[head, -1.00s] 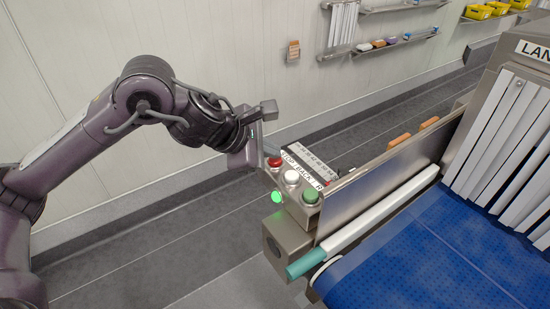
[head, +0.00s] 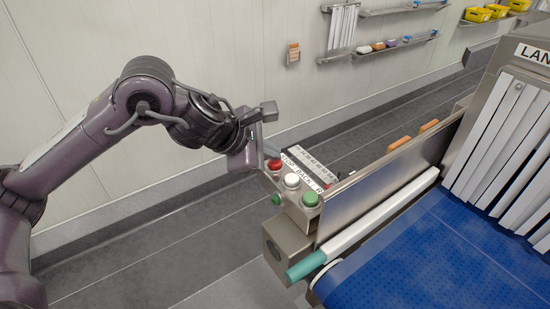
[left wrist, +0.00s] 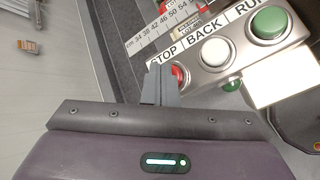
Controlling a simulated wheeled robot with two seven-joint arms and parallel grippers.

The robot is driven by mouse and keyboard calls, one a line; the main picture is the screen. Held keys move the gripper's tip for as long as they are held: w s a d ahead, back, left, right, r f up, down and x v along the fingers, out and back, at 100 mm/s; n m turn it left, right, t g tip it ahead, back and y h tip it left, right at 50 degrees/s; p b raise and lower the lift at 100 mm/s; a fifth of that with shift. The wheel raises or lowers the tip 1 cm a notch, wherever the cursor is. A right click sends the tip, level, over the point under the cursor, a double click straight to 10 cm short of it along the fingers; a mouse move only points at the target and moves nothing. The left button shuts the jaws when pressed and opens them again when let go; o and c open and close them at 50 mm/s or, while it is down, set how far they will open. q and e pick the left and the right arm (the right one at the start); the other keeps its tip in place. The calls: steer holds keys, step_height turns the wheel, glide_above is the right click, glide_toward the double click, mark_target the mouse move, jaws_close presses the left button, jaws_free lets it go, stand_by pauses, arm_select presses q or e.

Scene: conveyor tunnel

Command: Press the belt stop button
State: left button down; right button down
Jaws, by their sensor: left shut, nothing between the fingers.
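The control box (head: 300,213) at the belt's near end carries a red button (head: 274,164), a white button (head: 292,181) and a green button (head: 310,199). In the left wrist view, the label STOP stands beside the red button (left wrist: 178,75), BACK by the white one (left wrist: 214,52) and RUN by the green one (left wrist: 269,22). My left gripper (head: 262,158) is shut and empty, its fingertips at the red button. In the left wrist view the fingers (left wrist: 158,86) partly cover that button; contact looks likely. A small green lamp (head: 277,199) on the box front is dark. My right gripper is not in view.
The blue belt (head: 430,255) runs under white strip curtains (head: 505,140) at the right. A metal side guard (head: 385,180) rises beside the box. Wall shelves (head: 385,47) hang at the back. The floor left of the box is clear.

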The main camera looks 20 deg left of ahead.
mark_target(270, 163)
arm_select(q)
steer(key=shift+r, duration=0.55)
steer(key=shift+r+p, duration=2.05)
steer(key=shift+r, duration=0.55)
steer(key=shift+f, duration=0.1)
